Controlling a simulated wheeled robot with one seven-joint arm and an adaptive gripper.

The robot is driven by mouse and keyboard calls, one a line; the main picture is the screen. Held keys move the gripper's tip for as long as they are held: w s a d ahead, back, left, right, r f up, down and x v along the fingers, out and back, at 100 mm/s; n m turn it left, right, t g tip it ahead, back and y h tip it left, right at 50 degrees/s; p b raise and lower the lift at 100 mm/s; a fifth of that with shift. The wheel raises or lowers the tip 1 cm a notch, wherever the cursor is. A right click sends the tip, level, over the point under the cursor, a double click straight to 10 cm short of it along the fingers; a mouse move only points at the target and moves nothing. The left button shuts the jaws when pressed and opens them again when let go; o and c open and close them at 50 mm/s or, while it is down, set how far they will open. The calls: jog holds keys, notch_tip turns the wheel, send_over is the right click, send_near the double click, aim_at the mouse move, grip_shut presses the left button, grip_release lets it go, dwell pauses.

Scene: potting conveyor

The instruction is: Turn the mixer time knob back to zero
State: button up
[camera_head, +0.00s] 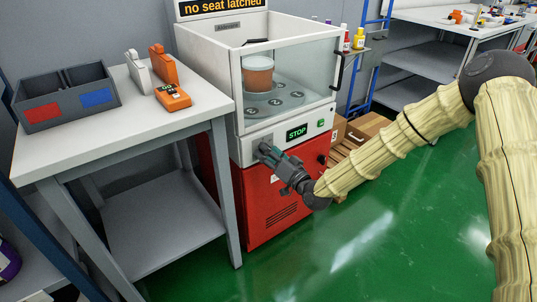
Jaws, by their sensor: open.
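The mixer (262,180) is a white and red cabinet with a glass-fronted chamber. Its front panel has a lit green STOP display (297,132) and a small green button (320,123). My gripper (265,151) is open at the left part of this panel, left of and below the display. It covers that part of the panel, so any knob behind it is hidden and contact cannot be told. A small dark round part (322,159) shows on the red front at the right; I cannot tell whether it is a knob.
A terracotta-coloured pot (258,73) stands inside the chamber on a numbered turntable (273,101). A sign (222,7) above reads "no seat latched". A grey table (120,115) stands at the left, with a divided bin (66,97) and orange tools. Green floor (400,230) is clear at the right.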

jog(key=v, duration=1.2)
jog(key=shift+f, duration=0.15)
jog(key=s+d+f+g+h, duration=0.1)
jog(key=s+f+g+h, duration=0.15)
jog(key=s+f, duration=0.65)
jog(key=s+d+f+g+h, duration=0.15)
jog(key=s+f+g, duration=0.35)
jog(key=f, duration=0.7)
jog(key=s+d+f+g+h, duration=0.2)
jog(key=s+d+f, duration=0.2)
jog(key=s, duration=0.5)
jog(key=s+d+f+g+h, duration=0.3)
jog(key=s+d, duration=0.1)
jog(key=s, duration=0.6)
jog(key=s+d+f+g+h, duration=0.2)
jog(key=s+d+f, duration=0.25)
jog(key=s, duration=0.45)
notch_tip(320, 180, up, 28)
jog(key=p, duration=2.7)
jog(key=shift+p, duration=0.3)
